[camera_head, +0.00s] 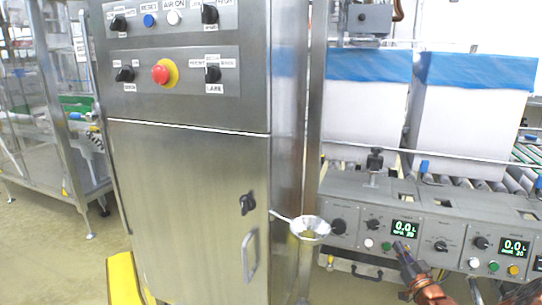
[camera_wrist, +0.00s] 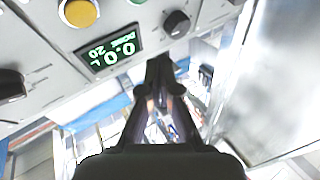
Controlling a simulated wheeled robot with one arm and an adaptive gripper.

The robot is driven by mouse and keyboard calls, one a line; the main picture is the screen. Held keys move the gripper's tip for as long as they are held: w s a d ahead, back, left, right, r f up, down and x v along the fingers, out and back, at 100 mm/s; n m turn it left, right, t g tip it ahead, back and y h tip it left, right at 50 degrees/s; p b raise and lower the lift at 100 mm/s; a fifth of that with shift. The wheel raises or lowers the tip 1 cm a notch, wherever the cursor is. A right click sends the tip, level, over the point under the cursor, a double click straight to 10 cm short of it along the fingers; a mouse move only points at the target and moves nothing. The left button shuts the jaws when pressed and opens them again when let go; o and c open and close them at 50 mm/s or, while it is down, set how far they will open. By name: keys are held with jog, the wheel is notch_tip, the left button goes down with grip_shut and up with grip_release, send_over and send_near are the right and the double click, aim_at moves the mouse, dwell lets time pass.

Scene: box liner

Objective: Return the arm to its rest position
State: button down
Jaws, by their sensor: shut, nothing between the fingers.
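My gripper (camera_head: 401,248) is at the lower right of the head view, in front of the lower control panel (camera_head: 345,205). Its tip overlaps the area just below a green-lit display (camera_head: 405,229) in that picture; whether it touches the panel I cannot tell. In the wrist view my gripper (camera_wrist: 160,72) points up the picture with its fingers together and empty. The display (camera_wrist: 108,51) shows upside down to the left of the fingertips, with a yellow button (camera_wrist: 78,12) and a black knob (camera_wrist: 176,23) near it.
A steel cabinet (camera_head: 190,200) with an emergency stop (camera_head: 163,72) stands left of the panel. A ladle-like metal cup (camera_head: 310,229) juts out beside it. Two white boxes with blue liners (camera_head: 366,66) (camera_head: 478,72) stand on rollers behind the panel. Floor is open at left.

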jog(key=w+a+r+n+g+p, duration=0.2)
jog(key=a+r+g+p, duration=0.3)
jog(key=a+r+p, duration=0.3)
jog(key=s+a+r+g+p, duration=0.5)
jog(key=s+a+r+p, duration=0.1)
jog(key=r, duration=0.3)
jog(key=s+a+r+g+p, duration=0.3)
jog(key=s+r, duration=0.5)
jog(key=s, duration=0.7)
jog(key=s+a+r+m+g+h+p, duration=0.1)
jog(key=s+a+r+g+p, duration=0.3)
jog(key=s, duration=1)
jog(key=s+a+r+g+p, duration=0.4)
jog(key=s+r+p, duration=0.6)
jog(key=s, duration=0.5)
jog(key=shift+s+r+m+g+h, duration=0.3)
jog(key=shift+r+g+h, duration=0.1)
jog(key=shift+r, duration=0.4)
